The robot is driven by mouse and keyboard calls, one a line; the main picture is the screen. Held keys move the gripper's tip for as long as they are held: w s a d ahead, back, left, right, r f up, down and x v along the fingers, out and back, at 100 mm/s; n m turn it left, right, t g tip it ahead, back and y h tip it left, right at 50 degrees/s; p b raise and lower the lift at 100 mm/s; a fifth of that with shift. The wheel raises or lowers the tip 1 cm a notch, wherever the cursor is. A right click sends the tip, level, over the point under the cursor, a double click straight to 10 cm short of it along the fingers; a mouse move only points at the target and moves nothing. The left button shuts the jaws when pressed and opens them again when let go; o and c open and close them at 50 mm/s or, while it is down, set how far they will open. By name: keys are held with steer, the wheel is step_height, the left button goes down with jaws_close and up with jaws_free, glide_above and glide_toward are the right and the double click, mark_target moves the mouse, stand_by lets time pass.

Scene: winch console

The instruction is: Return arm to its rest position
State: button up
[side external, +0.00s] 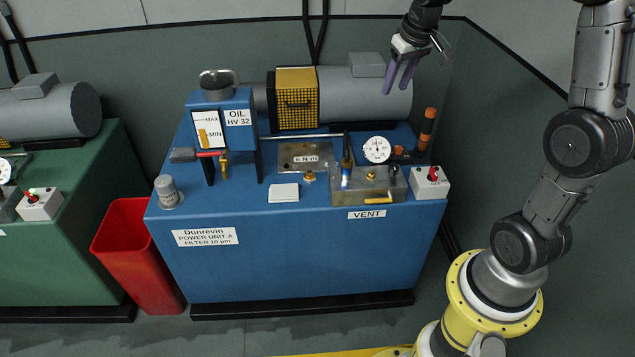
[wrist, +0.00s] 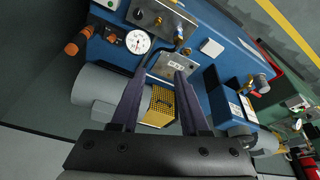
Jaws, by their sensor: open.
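My gripper (side external: 401,75) is at the upper right of the side external view, above and in front of the grey motor (side external: 362,95) on the blue power unit (side external: 300,250). Its two purple fingers point down, apart, with nothing between them. In the wrist view the fingers of my gripper (wrist: 162,92) also stand apart and empty, over the yellow mesh guard (wrist: 160,107). The blue unit (wrist: 228,52) fills much of the wrist view.
The oil tank (side external: 222,120), pressure gauge (side external: 377,150), vent block (side external: 365,187) and red-knob switch box (side external: 430,182) stand on the unit. A red bin (side external: 138,250) and a green unit (side external: 90,250) are left. Dark hoses (side external: 317,35) rise behind. A wall is at right.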

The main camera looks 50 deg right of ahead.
steer(key=s+a+r+n+t, duration=0.1)
steer(key=s+a+r+n, duration=0.2)
steer(key=a, duration=0.5)
steer(key=s+a+r+t, duration=0.2)
steer(key=s+a+r, duration=0.2)
steer(key=s+a, duration=0.3)
steer(key=s+a+f+y, duration=0.1)
steer(key=s+a+f, duration=0.1)
steer(key=s, duration=0.3)
steer(key=s+a+f+n, duration=0.1)
steer(key=s+a+f, duration=0.2)
steer(key=s+f, duration=0.1)
steer(key=shift+s+a+g+y, duration=0.15)
steer(key=shift+s+g+y, duration=0.2)
steer(key=shift+s, duration=0.2)
